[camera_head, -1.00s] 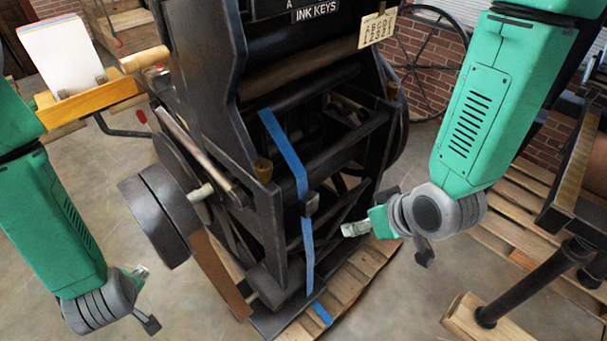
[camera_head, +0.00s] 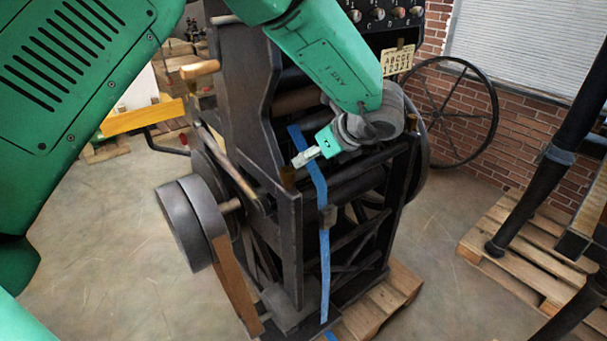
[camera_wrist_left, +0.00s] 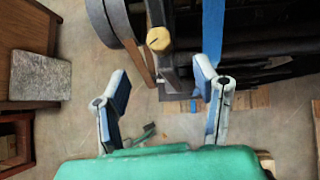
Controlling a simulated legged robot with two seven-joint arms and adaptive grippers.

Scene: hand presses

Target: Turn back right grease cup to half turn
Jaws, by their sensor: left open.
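A brass grease cup (camera_head: 287,178) sits at the left front of the dark hand press (camera_head: 292,245). It also shows as a yellow-topped cup (camera_wrist_left: 158,39) in the left wrist view, upper middle. My left gripper (camera_head: 304,157) hangs just above the press's front, close to the blue strap and right of this cup. In the left wrist view the fingers (camera_wrist_left: 163,102) are spread wide with nothing between them at the tips. The cup appears ahead of them and apart. My right gripper is out of view.
The blue strap (camera_head: 322,190) runs down the press front. A dark pulley (camera_head: 184,225) stands out at left, and a spoked wheel (camera_head: 493,110) behind at right. Wooden pallets (camera_head: 500,235) and black posts stand at right. Open floor shows between.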

